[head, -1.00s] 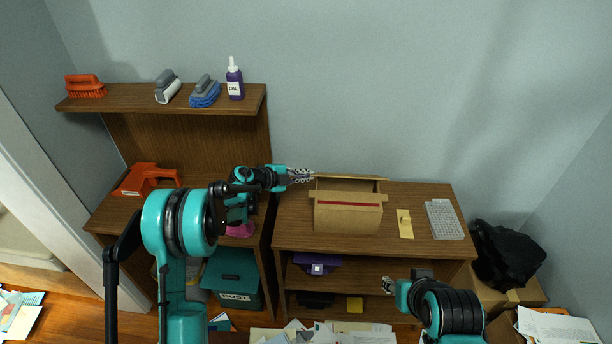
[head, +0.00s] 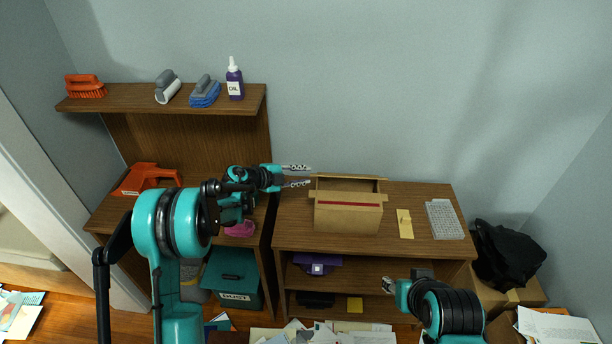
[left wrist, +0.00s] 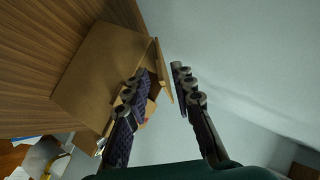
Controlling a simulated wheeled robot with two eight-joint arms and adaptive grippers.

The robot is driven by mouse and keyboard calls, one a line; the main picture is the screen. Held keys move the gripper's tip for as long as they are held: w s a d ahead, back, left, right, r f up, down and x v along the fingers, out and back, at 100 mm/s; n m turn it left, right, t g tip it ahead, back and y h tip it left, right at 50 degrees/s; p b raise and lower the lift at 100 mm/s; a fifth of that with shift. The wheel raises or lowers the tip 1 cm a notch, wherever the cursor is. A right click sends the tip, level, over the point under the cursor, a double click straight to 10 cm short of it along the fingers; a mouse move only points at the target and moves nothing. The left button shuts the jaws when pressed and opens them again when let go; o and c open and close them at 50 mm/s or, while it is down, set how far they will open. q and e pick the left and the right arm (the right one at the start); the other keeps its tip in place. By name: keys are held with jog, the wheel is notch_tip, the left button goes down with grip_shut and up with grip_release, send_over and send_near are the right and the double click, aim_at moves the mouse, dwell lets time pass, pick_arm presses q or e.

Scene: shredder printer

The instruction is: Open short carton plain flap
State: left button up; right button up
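The short brown carton (head: 348,218) stands on the right desk, its top open at least in part. A red stripe crosses its near side. A thin flap (head: 350,178) runs along its far top edge. My left gripper (head: 309,175) is open at the carton's far left top corner. In the left wrist view the carton (left wrist: 98,75) lies left of and behind the fingers (left wrist: 160,70), and a narrow flap edge (left wrist: 161,72) shows between them. I cannot tell whether they touch it. My right gripper (head: 388,286) is low in front of the desk, its fingers too small to read.
A yellow switch-like plate (head: 404,224) and a light grey perforated block (head: 444,220) lie right of the carton. The wall (head: 400,100) is close behind. A shelf (head: 150,98) with brushes and an oil bottle (head: 235,79) is at left. Papers litter the floor.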

pick_arm(q)
jog(key=v, duration=1)
